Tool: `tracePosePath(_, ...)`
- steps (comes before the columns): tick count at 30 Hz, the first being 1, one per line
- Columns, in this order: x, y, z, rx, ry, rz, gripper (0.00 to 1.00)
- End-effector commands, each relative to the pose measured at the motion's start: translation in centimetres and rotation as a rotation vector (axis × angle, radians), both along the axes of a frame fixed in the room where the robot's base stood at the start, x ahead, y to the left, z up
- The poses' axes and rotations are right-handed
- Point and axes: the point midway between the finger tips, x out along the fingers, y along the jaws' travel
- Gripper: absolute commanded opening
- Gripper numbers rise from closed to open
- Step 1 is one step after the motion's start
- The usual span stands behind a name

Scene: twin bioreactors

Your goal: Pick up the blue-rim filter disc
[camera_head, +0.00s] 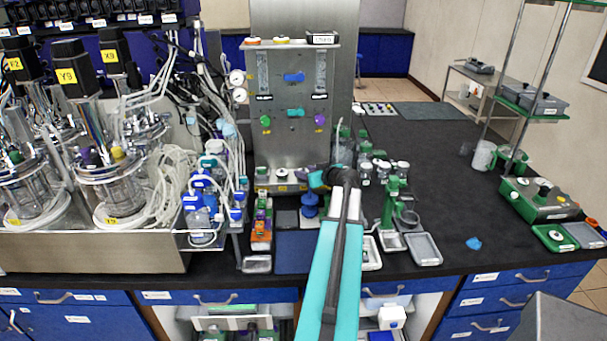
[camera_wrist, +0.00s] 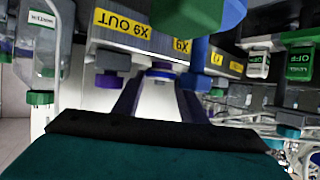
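The filter disc with the blue rim (camera_wrist: 160,72) shows in the wrist view at the underside of a grey ledge with yellow labels, which appears upside down there. It lies between the far ends of my gripper's two fingers (camera_wrist: 160,84). The fingers stand apart, and I see no clear contact with the disc. In the head view my teal and black arm reaches up to the ledge, and my gripper (camera_head: 318,180) is at its right end. The arm hides that end, and I cannot make out the disc there.
A purple knob (camera_wrist: 107,80) sits beside the disc. A large green and blue part (camera_wrist: 200,14) with a blue post is close to my fingers. The steel panel (camera_head: 290,110) rises behind the ledge. Glass bottles and a green stand (camera_head: 390,200) are right of my arm. The bench (camera_head: 450,190) farther right is mostly clear.

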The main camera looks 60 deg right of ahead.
Motion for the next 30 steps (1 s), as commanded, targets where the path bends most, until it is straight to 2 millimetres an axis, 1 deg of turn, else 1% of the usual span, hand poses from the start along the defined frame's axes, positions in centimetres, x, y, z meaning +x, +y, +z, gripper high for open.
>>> tracePosePath(11,0.0,0.0,0.1,0.0,0.0,0.0,0.17)
tracePosePath(16,0.0,0.0,0.4,-0.001,0.0,0.0,0.17)
tracePosePath(20,0.0,0.0,1.1,-0.002,0.0,0.0,0.17)
tracePosePath(29,0.0,0.0,3.3,-0.001,-0.001,0.0,0.17)
tracePosePath(30,-0.5,0.2,3.4,-0.002,0.0,-0.001,0.17)
